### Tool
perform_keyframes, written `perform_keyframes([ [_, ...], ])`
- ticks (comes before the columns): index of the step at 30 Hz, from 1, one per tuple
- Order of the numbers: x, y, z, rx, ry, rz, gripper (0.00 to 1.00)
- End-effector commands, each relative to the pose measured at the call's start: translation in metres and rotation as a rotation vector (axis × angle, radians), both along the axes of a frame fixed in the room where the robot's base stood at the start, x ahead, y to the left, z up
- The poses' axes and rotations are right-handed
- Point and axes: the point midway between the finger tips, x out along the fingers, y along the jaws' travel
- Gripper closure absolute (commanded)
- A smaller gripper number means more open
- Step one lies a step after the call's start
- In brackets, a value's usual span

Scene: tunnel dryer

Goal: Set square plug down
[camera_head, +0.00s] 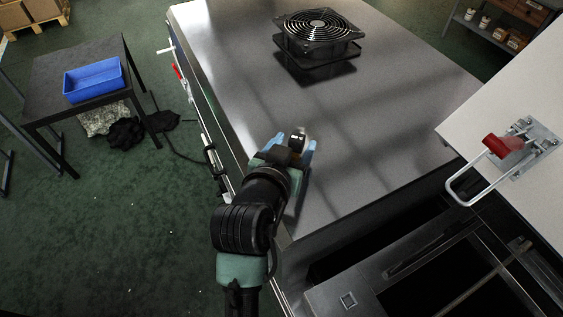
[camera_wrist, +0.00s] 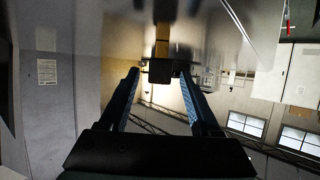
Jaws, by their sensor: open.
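My gripper (camera_head: 296,148) is over the near left part of the grey machine top (camera_head: 400,130) in the head view. Its two blue fingers are spread apart. In the wrist view the fingers (camera_wrist: 160,76) stand apart, with a small dark block (camera_wrist: 162,70) showing between or beyond their tips. I cannot tell whether this block is the square plug or whether it touches a finger. A small square outline (camera_head: 348,300) shows on the dark metal frame at the bottom of the head view. I cannot tell whether it is a plug or a recess.
A black fan (camera_head: 318,32) sits at the back of the machine top. A raised pale panel with a red-gripped latch (camera_head: 497,146) stands at right, above a dark open bay (camera_head: 440,285). A blue bin (camera_head: 94,80) rests on a dark table at left. The middle top is clear.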

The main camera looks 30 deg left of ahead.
Motion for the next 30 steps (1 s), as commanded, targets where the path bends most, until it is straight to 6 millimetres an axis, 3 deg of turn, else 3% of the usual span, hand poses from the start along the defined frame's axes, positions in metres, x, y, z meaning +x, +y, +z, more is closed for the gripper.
perform_keyframes([
  [9,-0.055,-0.007,0.021,0.002,-0.002,0.001,0.36],
  [15,-0.080,-0.009,0.032,-0.001,0.000,0.001,0.36],
  [27,-0.089,-0.011,0.037,0.000,0.000,-0.001,0.36],
  [30,-0.082,-0.014,0.050,0.012,-0.035,-0.003,0.36],
])
